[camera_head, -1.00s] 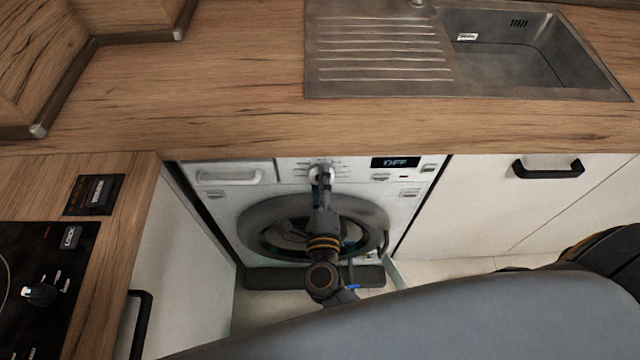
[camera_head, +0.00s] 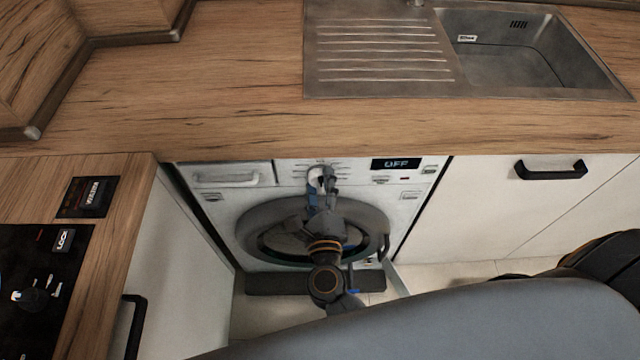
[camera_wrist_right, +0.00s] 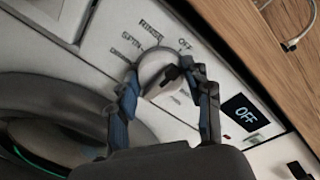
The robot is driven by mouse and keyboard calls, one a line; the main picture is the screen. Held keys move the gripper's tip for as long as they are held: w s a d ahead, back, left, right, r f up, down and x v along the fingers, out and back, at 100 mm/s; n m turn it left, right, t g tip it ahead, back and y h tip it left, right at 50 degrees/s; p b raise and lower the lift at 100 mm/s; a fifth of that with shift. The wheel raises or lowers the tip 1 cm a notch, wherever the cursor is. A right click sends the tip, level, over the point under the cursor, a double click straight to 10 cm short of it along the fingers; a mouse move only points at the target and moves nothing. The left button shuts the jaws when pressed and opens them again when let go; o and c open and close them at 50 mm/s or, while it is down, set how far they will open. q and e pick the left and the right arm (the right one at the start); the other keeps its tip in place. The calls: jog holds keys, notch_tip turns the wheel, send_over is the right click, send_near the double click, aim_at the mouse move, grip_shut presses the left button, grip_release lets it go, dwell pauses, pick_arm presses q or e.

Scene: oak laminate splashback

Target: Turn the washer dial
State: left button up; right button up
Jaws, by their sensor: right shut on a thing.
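The washer (camera_head: 290,245) is white with a round dark door, set under the worktop. Its dial (camera_head: 317,172) is a pale round knob at the middle of the control panel, and it also shows in the right wrist view (camera_wrist_right: 160,60). Printed labels around it include OFF and RINSE. My right gripper (camera_head: 322,182) is shut on the dial, with one finger on each side; in the right wrist view the fingertips (camera_wrist_right: 166,76) flank it. A dark mark shows on the knob. The display (camera_head: 396,163) reads OFF. My left gripper is not in view.
The wooden worktop (camera_head: 220,100) overhangs the washer, with a metal sink (camera_head: 530,60) at right. A hob (camera_head: 40,290) lies at lower left. White cabinets with black handles (camera_head: 549,169) flank the washer. A detergent drawer (camera_head: 228,175) is left of the dial.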

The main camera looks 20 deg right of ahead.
jog(key=o, duration=1.2)
jog(key=shift+c, duration=0.2)
jog(key=shift+s, duration=0.1)
jog(key=f+v, duration=0.1)
jog(key=v, duration=1)
jog(key=shift+s+r, duration=0.45)
jog(key=shift+a+f, duration=0.1)
jog(key=shift+a, duration=0.05)
